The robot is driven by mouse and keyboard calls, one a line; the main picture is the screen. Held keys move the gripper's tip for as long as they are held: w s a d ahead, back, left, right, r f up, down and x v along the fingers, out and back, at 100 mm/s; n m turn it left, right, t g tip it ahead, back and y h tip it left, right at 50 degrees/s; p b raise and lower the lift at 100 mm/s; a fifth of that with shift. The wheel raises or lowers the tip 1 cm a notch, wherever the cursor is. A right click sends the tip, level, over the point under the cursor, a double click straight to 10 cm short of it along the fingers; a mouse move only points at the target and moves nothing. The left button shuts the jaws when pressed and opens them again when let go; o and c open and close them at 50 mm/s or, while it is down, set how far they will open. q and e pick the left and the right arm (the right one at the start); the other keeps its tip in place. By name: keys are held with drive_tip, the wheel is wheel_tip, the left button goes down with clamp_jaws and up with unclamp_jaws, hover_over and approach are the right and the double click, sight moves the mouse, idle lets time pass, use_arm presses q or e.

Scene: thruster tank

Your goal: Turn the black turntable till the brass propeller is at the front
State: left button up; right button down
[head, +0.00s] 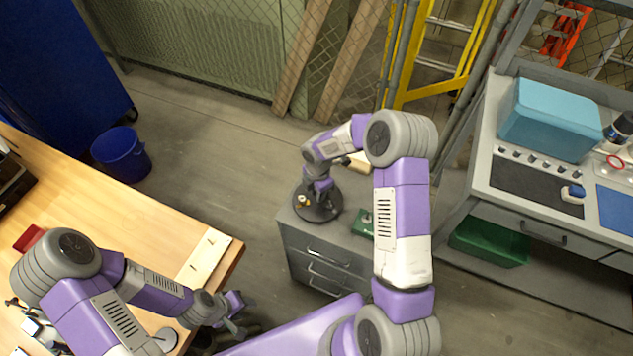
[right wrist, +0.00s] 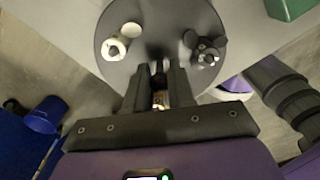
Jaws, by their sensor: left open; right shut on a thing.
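The black turntable (head: 322,214) sits on top of a grey drawer cabinet. In the right wrist view its disc (right wrist: 160,22) carries a whitish propeller-like part (right wrist: 117,46) on the left and a dark one (right wrist: 207,52) on the right. My right gripper (right wrist: 160,70) points down over the disc, between these parts. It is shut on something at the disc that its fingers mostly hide. A small brass-coloured patch (right wrist: 159,99) shows between the fingers; I cannot tell whether it is the brass propeller. My left gripper (head: 236,314) is open and empty, beside the wooden table.
The grey cabinet (head: 318,245) also holds a green block (head: 362,224) right of the turntable. A wooden table (head: 130,195) stands left, a workbench with a teal box (head: 552,118) right. A blue bucket (head: 121,153) stands on the floor. Floor left of the cabinet is clear.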

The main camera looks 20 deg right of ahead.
drive_tip(key=shift+n+p, duration=0.75)
drive_tip(key=shift+n, duration=0.95)
drive_tip(key=c, duration=1)
unclamp_jaws()
drive_tip(key=shift+c, duration=0.2)
drive_tip(key=shift+r+p, duration=3.45)
drive_tip(key=shift+r, duration=1.1)
